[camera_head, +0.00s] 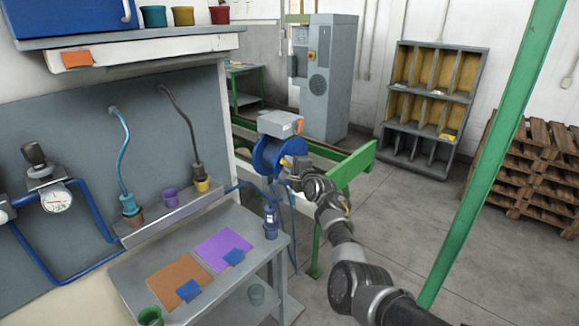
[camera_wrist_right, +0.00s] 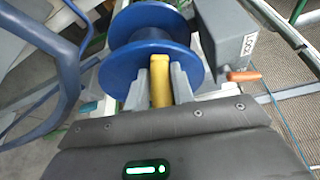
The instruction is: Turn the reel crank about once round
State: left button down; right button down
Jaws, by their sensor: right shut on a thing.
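The blue reel (camera_head: 267,157) sits beyond the end of the grey workbench, below a grey box. Its flanges and drum also show in the right wrist view (camera_wrist_right: 129,68). My right gripper (camera_head: 287,166) reaches the reel's near side. In the right wrist view its two grey fingers stand on either side of the yellow crank handle (camera_wrist_right: 160,82) and are shut on it. In the head view only a small bit of yellow (camera_head: 286,161) shows at the fingertips. The crank arm behind the handle is hidden. My left gripper is not in view.
A grey box (camera_head: 280,124) with an orange part sits right above the reel. Green rails (camera_head: 351,168) run behind my right arm, and a green post (camera_head: 489,160) stands to its right. The workbench (camera_head: 132,286) holds orange and purple sheets. A blue hose hangs below the reel.

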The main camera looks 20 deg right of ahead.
jog(key=shift+w+d+r, duration=0.1)
jog(key=shift+d+r, duration=0.05)
jog(key=shift+r, duration=0.4)
jog(key=c, duration=1.3)
grip_release()
jog(key=shift+f, duration=0.15)
jog(key=shift+o, duration=0.2)
jog(key=shift+w+f, duration=0.1)
jog(key=shift+f, duration=0.2)
jog(key=shift+s, duration=0.6)
jog(key=b+v, duration=0.1)
jog(key=v, duration=0.8)
jog(key=shift+s+b, duration=0.3)
jog(key=shift+b, duration=0.05)
jog(key=shift+r, duration=0.1)
